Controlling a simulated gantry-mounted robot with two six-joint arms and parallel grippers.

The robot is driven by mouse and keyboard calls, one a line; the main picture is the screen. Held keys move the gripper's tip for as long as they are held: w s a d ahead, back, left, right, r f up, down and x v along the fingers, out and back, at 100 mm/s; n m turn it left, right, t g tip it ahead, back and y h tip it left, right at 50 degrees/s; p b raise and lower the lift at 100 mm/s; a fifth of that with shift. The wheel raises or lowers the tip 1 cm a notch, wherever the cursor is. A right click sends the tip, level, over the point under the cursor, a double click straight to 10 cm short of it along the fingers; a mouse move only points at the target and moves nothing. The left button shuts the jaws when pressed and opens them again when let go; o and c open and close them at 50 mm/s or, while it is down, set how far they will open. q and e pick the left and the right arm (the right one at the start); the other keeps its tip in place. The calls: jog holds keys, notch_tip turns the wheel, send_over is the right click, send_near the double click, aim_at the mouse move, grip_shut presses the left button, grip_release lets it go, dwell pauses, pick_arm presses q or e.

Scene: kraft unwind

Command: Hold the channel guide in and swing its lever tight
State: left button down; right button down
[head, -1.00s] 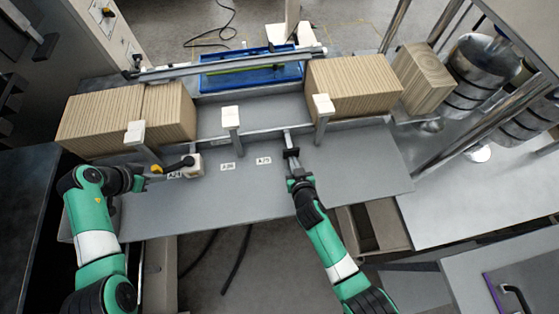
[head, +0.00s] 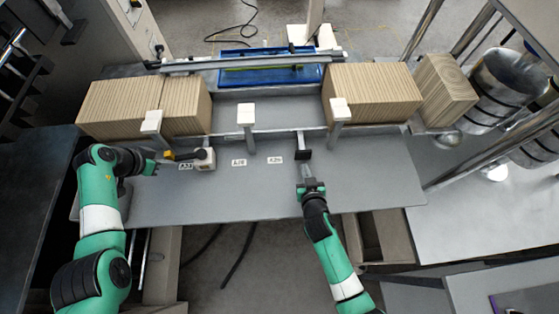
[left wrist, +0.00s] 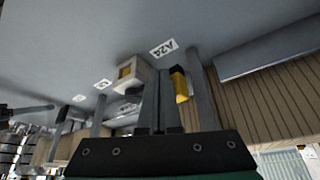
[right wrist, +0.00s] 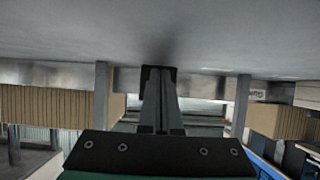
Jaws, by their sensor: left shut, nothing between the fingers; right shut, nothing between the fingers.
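The channel guide (head: 301,139) is a grey bar running out from the rail toward me, with a black end plate (head: 304,155). My right gripper (head: 306,166) is shut and empty, its tips at or just short of that plate; in the right wrist view (right wrist: 160,85) the plate lies just beyond the fingertips. The lever (head: 185,155) is black with a yellow tip and points left from a pale clamp block (head: 206,159). My left gripper (head: 157,164) is shut and empty beside the yellow tip. In the left wrist view the yellow tip (left wrist: 180,85) is right of the fingers; contact is unclear.
White-topped posts (head: 246,116) stand along the rail. Ribbed brown blocks (head: 372,95) sit behind it at both sides. A blue tray (head: 270,76) lies beyond. Small labels (head: 239,162) mark the grey deck (head: 250,195), which is clear between my arms.

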jog(key=shift+s, duration=2.9)
